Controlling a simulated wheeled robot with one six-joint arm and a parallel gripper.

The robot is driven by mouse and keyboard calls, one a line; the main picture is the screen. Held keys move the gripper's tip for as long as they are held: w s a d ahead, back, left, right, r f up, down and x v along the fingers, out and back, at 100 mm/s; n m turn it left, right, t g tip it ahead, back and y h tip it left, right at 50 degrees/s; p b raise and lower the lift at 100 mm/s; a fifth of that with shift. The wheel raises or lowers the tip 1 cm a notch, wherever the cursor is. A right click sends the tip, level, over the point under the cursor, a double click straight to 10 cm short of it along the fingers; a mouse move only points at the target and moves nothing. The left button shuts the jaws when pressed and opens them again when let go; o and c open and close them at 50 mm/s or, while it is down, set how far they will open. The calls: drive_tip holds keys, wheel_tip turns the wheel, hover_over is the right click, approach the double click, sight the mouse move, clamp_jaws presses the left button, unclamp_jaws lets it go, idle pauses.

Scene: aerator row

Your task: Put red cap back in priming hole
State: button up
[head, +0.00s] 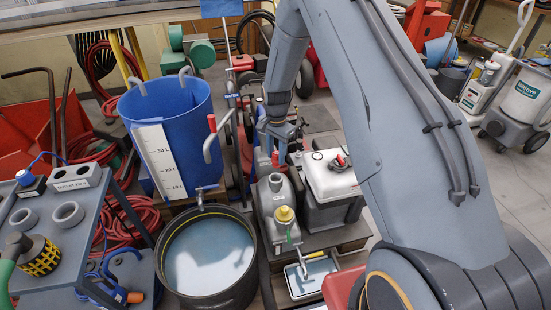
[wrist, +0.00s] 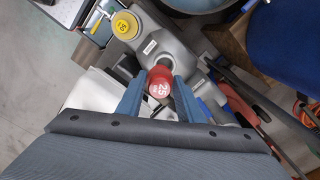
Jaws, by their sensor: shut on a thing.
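My gripper (wrist: 158,88) is shut on a red cap (wrist: 160,80) marked 25, held between its two blue fingers in the wrist view. In the head view the red cap (head: 276,158) shows small below my gripper (head: 275,145), over the back end of a grey tank (head: 268,205). A round grey opening (head: 276,181) shows on the tank's top, just below the cap. In the wrist view the grey tank (wrist: 180,42) lies beneath, and the cap covers part of it. A yellow cap (head: 284,214) sits on the tank's front part; it also shows in the wrist view (wrist: 125,25).
A white-lidded grey box (head: 330,178) with a red-tipped handle stands close right of the tank. A round black tub (head: 208,262) of water and a blue barrel (head: 190,115) stand left. A small tray (head: 312,275) lies in front.

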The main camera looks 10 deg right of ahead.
sight(276, 164)
drive_tip(key=shift+w+f+m, duration=0.9)
drive_tip(key=shift+f, duration=0.2)
drive_tip(key=shift+d+f+b, duration=0.1)
drive_tip(key=shift+f+b, duration=1.1)
drive_tip(key=shift+f, duration=1.05)
drive_tip(key=shift+f+b, duration=1.3)
drive_tip(key=shift+f, duration=0.85)
drive_tip(key=o, duration=1.2)
drive_tip(key=shift+r, duration=0.1)
